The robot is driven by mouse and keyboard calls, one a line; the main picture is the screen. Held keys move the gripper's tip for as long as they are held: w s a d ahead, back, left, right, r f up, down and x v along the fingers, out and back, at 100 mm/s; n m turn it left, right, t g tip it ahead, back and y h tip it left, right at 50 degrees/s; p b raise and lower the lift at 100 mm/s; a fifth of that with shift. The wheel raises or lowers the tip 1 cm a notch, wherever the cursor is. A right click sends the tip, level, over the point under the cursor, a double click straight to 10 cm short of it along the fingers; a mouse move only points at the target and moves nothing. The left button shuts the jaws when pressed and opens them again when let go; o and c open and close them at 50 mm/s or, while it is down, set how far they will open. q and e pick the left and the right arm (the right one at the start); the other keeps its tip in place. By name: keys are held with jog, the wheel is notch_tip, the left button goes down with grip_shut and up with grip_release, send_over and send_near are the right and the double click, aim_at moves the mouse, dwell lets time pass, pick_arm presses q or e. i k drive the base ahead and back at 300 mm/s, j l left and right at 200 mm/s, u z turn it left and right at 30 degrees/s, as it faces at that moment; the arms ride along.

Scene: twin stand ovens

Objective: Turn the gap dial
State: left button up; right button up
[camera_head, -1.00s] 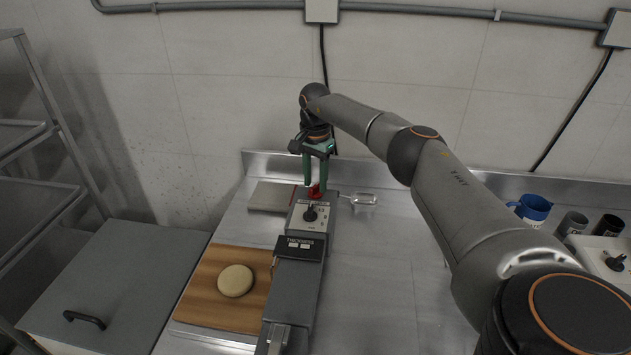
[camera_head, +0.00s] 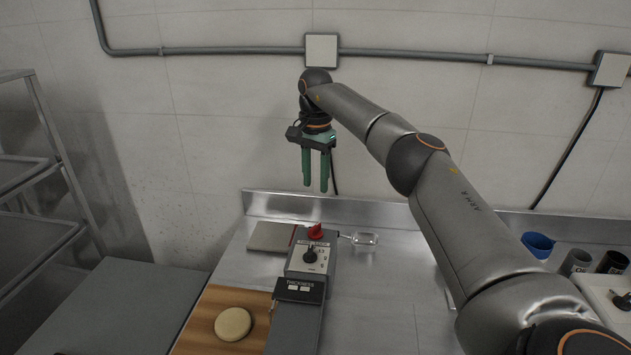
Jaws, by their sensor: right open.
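The grey machine (camera_head: 297,325) stands on the steel counter and carries a small black label plate reading THICKNESS (camera_head: 299,290). On its light top plate is a dial with a black knob (camera_head: 310,255) and printed marks around it. A red knob (camera_head: 315,231) sits at its far end. My right gripper (camera_head: 315,188) is open and empty, its green fingers pointing down, above and beyond the machine, apart from the red knob. My left gripper is out of view.
A round of dough (camera_head: 233,324) lies on a wooden board (camera_head: 205,311) left of the machine. A clear scoop (camera_head: 363,240) lies to the right. A blue cup (camera_head: 537,244) and dark mugs (camera_head: 575,262) stand at the right. The counter between is clear.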

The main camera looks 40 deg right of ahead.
aim_at(310, 256)
jog(key=k, duration=1.5)
